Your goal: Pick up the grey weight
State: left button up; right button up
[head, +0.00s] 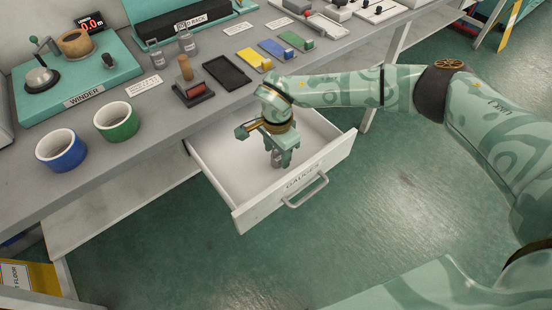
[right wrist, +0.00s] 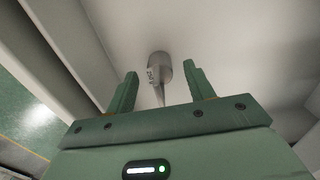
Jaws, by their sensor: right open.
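The grey weight (right wrist: 160,66), a small cylinder with a marking on its side, stands on the white floor of the open drawer (head: 222,162). In the head view a bit of the grey weight (head: 276,160) shows at my right fingertips, mostly hidden by them. My right gripper (head: 280,160) reaches down into the drawer. In the right wrist view my right gripper (right wrist: 161,88) is open, and the weight appears in line with the gap between its fingers. My left gripper is not in view.
The drawer front (head: 300,183) and side walls surround my gripper.

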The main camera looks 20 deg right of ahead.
grip_shut()
